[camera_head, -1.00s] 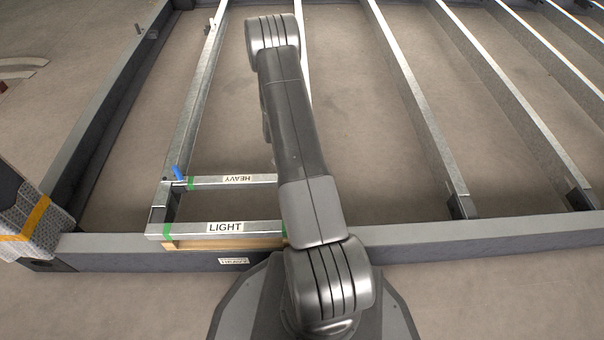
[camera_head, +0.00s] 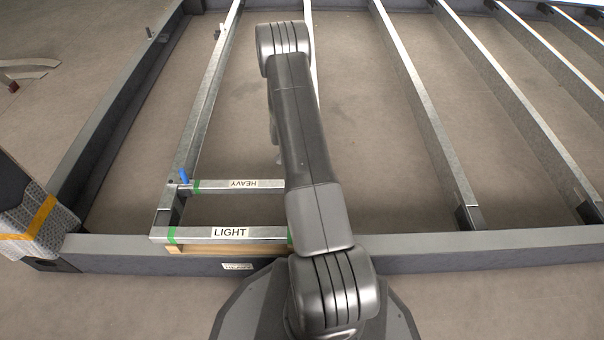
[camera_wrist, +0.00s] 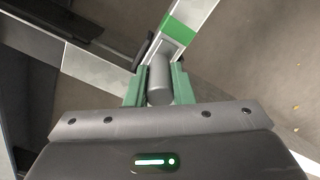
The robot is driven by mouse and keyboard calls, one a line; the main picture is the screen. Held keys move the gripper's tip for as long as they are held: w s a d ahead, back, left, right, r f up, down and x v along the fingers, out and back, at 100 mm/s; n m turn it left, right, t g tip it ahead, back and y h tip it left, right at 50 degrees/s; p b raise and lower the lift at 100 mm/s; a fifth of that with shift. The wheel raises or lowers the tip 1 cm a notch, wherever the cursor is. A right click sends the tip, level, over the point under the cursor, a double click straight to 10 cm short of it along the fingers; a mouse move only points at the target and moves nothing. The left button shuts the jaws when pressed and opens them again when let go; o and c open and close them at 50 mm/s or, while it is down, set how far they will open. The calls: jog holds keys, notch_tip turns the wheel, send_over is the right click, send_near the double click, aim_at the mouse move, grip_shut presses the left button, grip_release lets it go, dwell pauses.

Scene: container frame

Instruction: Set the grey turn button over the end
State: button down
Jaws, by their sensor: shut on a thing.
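In the wrist view my gripper (camera_wrist: 158,72) has its two green fingers closed on either side of a short grey cylinder, which I take to be the grey turn button (camera_wrist: 160,84). It sits beside the end of a metal bar with a green band (camera_wrist: 180,31). A dark rounded piece (camera_wrist: 143,51) lies just to its upper left; I cannot tell whether it belongs to the button. In the head view my arm hides the gripper and the button. Metal bars marked LIGHT (camera_head: 200,234) and HEAVY (camera_head: 218,184) run behind the arm.
A blue piece (camera_head: 184,176) stands at the left corner by the HEAVY bar. A grey frame beam (camera_head: 450,241) crosses the front, and long metal joists (camera_head: 428,120) run away at right. A padded post (camera_head: 38,222) stands at left. Bare floor lies between the joists.

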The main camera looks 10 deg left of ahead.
jog(key=c, duration=1.3)
grip_release()
jog(key=shift+o, duration=0.2)
jog(key=shift+r, duration=0.1)
notch_tip(320, 180, up, 14)
jog(key=p, duration=0.5)
jog(key=shift+f, duration=0.25)
notch_tip(320, 180, down, 14)
jog(key=b, duration=0.5)
jog(key=shift+r, duration=0.1)
jog(key=shift+r, duration=0.1)
